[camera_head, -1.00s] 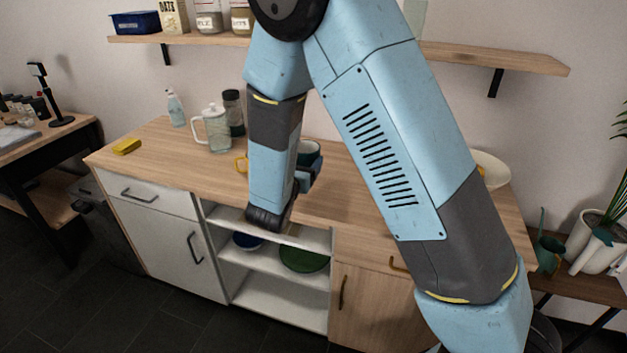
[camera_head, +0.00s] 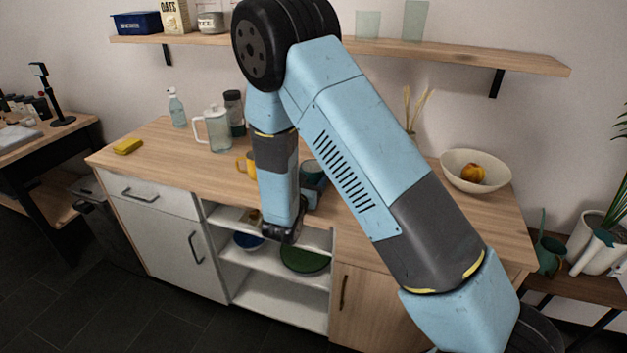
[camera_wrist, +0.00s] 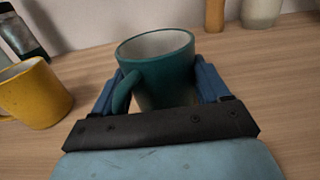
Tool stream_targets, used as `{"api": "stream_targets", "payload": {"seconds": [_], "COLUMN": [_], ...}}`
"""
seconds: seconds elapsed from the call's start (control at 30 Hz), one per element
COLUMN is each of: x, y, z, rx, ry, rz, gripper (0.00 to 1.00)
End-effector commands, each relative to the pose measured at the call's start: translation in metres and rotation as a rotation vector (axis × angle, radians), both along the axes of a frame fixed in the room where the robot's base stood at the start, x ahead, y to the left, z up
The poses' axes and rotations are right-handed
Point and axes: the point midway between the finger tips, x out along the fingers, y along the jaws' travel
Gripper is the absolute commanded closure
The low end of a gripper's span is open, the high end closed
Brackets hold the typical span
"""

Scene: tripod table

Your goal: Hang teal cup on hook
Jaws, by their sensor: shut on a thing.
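The teal cup (camera_wrist: 168,65) is upright between the blue fingers of my gripper (camera_wrist: 165,85) in the wrist view. My gripper is shut on it, with a finger on each side. The cup's handle points to the left and toward the wrist. In the head view the teal cup (camera_head: 312,169) shows partly behind my arm, at the countertop (camera_head: 165,165). I cannot tell whether it touches the counter. A yellow mug (camera_wrist: 34,92) stands to its left in the wrist view. No hook can be made out in either view.
A white bowl (camera_head: 474,184) with fruit is at the right. A wall shelf (camera_head: 470,56) runs above.

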Motion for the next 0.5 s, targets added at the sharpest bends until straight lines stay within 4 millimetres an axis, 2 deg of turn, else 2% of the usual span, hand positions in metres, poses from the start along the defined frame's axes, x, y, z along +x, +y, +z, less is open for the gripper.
{"api": "stream_targets", "payload": {"seconds": [0.27,0.3,0.5], "x": [0.0001,0.0001,0.0000], "y": [-0.0002,-0.0001,-0.0002], "z": [-0.0013,-0.0010,-0.0008], "rx": [0.001,0.001,0.001], "ry": [-0.001,-0.001,-0.001], "rz": [0.000,0.000,0.000], "gripper": [0.64,0.21,0.02]}}
